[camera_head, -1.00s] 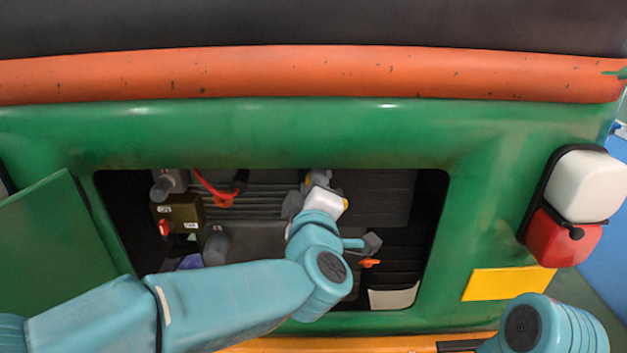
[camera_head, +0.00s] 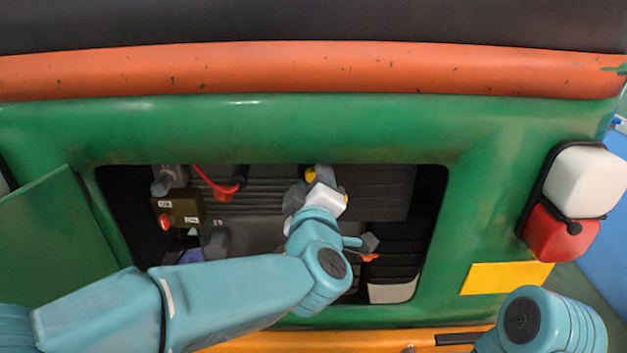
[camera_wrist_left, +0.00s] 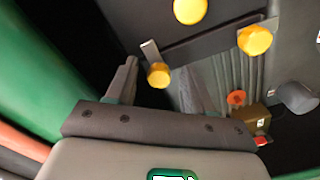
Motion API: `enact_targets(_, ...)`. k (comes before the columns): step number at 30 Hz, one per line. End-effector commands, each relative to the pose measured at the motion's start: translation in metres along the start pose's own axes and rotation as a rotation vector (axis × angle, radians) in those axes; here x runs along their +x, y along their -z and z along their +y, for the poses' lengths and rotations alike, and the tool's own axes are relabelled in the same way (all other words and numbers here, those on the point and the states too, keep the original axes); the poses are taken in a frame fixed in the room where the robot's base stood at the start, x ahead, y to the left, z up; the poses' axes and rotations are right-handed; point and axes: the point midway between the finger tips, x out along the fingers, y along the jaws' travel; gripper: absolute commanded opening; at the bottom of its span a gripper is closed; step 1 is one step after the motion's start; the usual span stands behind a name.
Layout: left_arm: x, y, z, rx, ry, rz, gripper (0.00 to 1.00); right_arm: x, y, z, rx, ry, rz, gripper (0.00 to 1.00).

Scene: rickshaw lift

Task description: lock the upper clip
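My left arm reaches into the open compartment (camera_head: 425,215) in the green vehicle body. My left gripper (camera_wrist_left: 160,78) is at the upper middle of the opening, mostly hidden behind its own wrist in the head view. In the left wrist view its two fingers are apart. A yellow knob (camera_wrist_left: 158,76) with a short grey metal bar (camera_wrist_left: 150,52) shows between the fingertips; I cannot tell whether they touch it. This looks like a clip, but I cannot tell if it is the upper one. Two other yellow knobs (camera_wrist_left: 190,10) (camera_wrist_left: 255,40) are farther off. My right gripper is out of view.
A switch box (camera_head: 184,208) with a red knob and a red cable (camera_head: 208,182) are at the opening's left. An orange-tipped part (camera_head: 370,257) is right of my wrist. A green door panel (camera_head: 60,240) stands open at left. The opening's edges surround my arm.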

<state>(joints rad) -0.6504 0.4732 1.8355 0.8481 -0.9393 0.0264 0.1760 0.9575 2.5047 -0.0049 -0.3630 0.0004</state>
Motion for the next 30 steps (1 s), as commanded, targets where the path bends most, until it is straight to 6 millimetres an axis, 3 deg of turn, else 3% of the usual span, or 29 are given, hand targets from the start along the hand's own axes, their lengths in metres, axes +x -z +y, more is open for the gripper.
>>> enact_targets(8, -0.008, 0.000, 0.001, -0.002, -0.003, 0.001, 0.53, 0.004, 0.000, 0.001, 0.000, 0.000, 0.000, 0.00)
enact_targets(11, -0.026, -0.001, 0.000, -0.003, -0.005, 0.000, 0.53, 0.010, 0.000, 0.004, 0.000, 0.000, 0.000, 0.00)
enact_targets(24, -0.136, -0.001, 0.000, -0.002, -0.005, -0.001, 0.53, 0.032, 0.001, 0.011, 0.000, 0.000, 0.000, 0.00)
enact_targets(30, -0.160, 0.000, 0.000, -0.001, -0.002, 0.000, 0.53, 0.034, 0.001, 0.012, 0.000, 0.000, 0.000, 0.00)
